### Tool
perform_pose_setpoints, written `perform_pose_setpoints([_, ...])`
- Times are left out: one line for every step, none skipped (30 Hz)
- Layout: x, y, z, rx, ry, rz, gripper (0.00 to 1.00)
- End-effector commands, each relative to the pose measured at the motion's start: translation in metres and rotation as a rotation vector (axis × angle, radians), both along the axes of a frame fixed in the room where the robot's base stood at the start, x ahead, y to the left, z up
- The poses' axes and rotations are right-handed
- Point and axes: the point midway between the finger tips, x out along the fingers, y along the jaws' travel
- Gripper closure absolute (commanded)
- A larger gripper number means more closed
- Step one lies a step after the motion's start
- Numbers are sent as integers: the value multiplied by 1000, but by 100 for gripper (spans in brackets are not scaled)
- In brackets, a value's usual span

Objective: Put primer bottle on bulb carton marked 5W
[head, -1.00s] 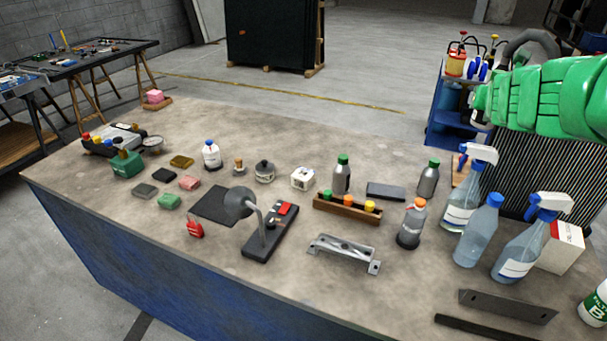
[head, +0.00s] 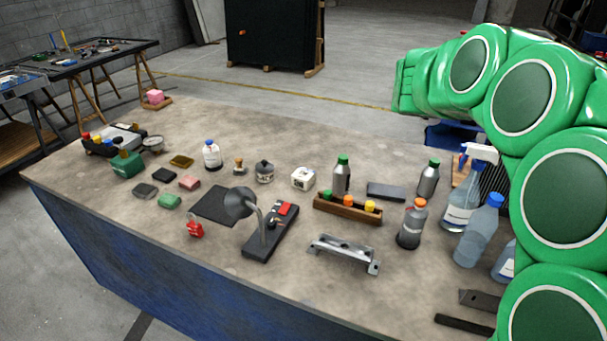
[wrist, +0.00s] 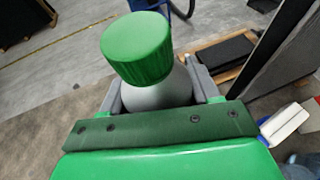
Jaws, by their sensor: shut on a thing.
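In the wrist view my gripper (wrist: 160,95) is shut on a grey bottle (wrist: 160,90) with a ribbed green cap (wrist: 138,47). No label shows on it, so I cannot confirm that it is the primer bottle. In the head view the gripper and held bottle do not show; my green arm fills the right side. Two similar grey bottles with green caps stand on the table, one behind the wooden rack (head: 341,176) and one farther right (head: 428,180).
Around the small carton are a dark round jar (head: 264,172), a wooden rack (head: 347,210) with coloured caps, and a dark flat box (head: 386,191). A desk lamp (head: 240,204) stands in front.

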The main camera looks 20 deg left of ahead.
Motion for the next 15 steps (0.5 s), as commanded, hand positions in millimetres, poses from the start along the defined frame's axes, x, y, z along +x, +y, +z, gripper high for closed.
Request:
perform_pose_setpoints([-1,13,-5,-3,1,-16,81])
perform_pose_setpoints([-2,20,-7,-3,2,-27,81])
perform_pose_setpoints([-4,28,-9,-3,2,-44,81])
perform_pose_setpoints([-6,34,-10,-3,0,-57,81])
perform_pose_setpoints([-7,39,-12,-2,0,-71,81])
perform_pose_setpoints([-10,49,-15,-1,-1,-85,81])
perform_pose_setpoints([-12,55,-16,-1,-2,-98,81])
perform_pose_setpoints([-14,61,-19,-3,-1,-113,81])
perform_pose_setpoints([-18,70,-23,-4,-2,-128,81])
perform_pose_setpoints([-21,77,-25,-3,-1,-139,81])
perform_pose_setpoints([-24,83,-28,-3,-1,-152,81])
perform_pose_setpoints([-29,92,-31,-5,-1,-169,81])
perform_pose_setpoints([-33,98,-34,-4,0,-180,81])
perform_pose_setpoints([-37,106,-36,-3,0,-190,81])
perform_pose_setpoints([-42,114,-39,-3,0,-208,81])
